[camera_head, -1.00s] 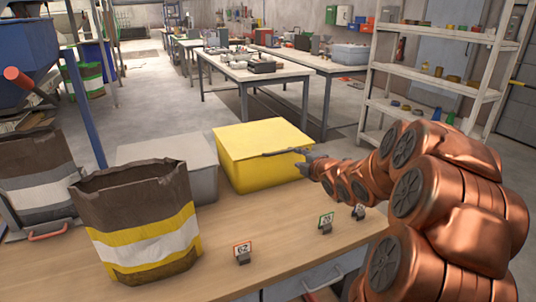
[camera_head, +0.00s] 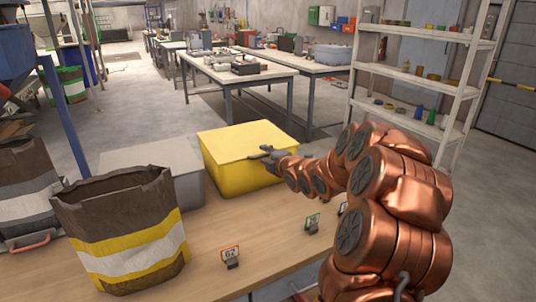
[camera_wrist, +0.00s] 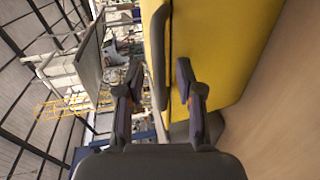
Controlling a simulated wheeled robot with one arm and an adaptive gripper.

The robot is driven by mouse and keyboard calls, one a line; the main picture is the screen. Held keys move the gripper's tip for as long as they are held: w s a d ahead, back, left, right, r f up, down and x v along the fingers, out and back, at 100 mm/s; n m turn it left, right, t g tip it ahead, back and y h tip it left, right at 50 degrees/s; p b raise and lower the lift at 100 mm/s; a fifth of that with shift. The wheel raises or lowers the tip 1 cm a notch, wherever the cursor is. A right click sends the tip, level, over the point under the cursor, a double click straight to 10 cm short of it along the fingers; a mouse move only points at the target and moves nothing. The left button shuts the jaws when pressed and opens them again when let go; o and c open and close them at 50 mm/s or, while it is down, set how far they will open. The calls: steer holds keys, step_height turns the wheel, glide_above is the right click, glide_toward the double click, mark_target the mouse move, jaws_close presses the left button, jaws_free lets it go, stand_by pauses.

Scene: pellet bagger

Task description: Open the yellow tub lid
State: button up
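The yellow tub (camera_head: 238,178) stands on the wooden table with its yellow lid (camera_head: 250,136) lying flat on top. In the wrist view the tub (camera_wrist: 236,45) fills the upper right, and a dark bar-like handle (camera_wrist: 161,50) runs along the lid edge. My gripper (camera_head: 264,154) is at the tub's near right side, at lid height. In the wrist view my gripper (camera_wrist: 160,88) is open, its fingers on either side of the handle's lower end. A gap shows on both sides; contact is not visible.
A grey tub (camera_head: 160,157) stands just left of the yellow tub. A brown, white and yellow bag (camera_head: 122,240) stands at the table's front left. Small number signs (camera_head: 231,256) line the front. The tabletop between (camera_head: 205,225) is clear.

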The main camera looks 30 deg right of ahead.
steer(key=shift+w+d, duration=0.1)
steer(key=shift+w, duration=0.15)
jaws_close()
stand_by(0.6)
